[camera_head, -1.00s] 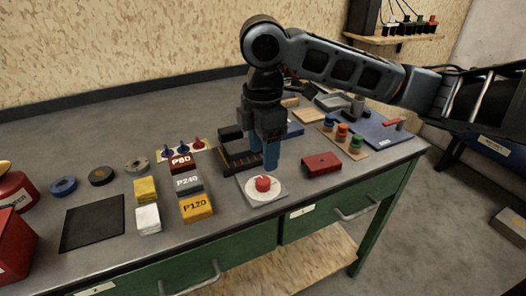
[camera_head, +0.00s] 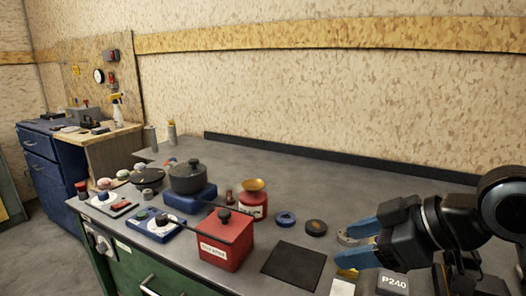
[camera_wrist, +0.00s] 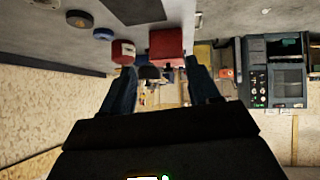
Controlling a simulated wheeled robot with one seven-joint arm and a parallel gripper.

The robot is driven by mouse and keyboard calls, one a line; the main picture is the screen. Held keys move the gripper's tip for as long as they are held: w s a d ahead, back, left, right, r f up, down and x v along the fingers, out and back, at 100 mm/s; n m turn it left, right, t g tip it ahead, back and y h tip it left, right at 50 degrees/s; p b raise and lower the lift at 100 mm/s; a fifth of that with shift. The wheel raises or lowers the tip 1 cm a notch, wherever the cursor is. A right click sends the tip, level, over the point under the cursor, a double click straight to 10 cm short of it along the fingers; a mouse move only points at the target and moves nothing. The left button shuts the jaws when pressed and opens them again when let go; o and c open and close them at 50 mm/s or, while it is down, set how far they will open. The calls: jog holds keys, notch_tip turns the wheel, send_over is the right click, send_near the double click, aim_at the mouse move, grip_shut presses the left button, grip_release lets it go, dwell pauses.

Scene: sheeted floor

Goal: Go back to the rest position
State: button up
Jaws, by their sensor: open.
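My gripper (camera_head: 362,244) is at the lower right of the head view, its two blue fingers apart and pointing left over the grey workbench (camera_head: 360,190). Nothing shows between the fingers. In the wrist view my gripper (camera_wrist: 162,82) also shows its fingers spread and empty, with the bench top along the upper edge. The grey P240 block (camera_head: 393,282) lies below my gripper.
A red box (camera_head: 225,240), a black mat (camera_head: 294,265), a blue ring (camera_head: 286,219) and a dark ring (camera_head: 316,227) lie left of my gripper. A dark pot (camera_head: 188,178) stands farther left. The bench's back strip (camera_head: 300,155) runs along the wall, with clear bench before it.

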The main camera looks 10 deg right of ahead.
jog(key=w+a+r+m+t+y, duration=0.1)
jog(key=a+r+m+t+y, duration=0.25)
jog(key=a+m+t, duration=0.45)
jog(key=s+d+f+m+t+h, duration=0.1)
jog(key=s+d+f+m+h, duration=0.1)
jog(key=s+f+m+h, duration=1.05)
jog(key=s+d+f+n, duration=0.1)
jog(key=s+d+n, duration=0.1)
jog(key=s, duration=0.6)
jog(key=s+d+f+n+g+y, duration=0.1)
jog(key=s+d+n, duration=0.2)
jog(key=s, duration=0.5)
jog(key=s+d+n+y, duration=0.1)
jog(key=s+d+n, duration=0.1)
jog(key=s+n, duration=0.3)
jog(key=s, duration=0.4)
jog(key=shift+d+f, duration=0.3)
jog(key=shift+f, duration=0.1)
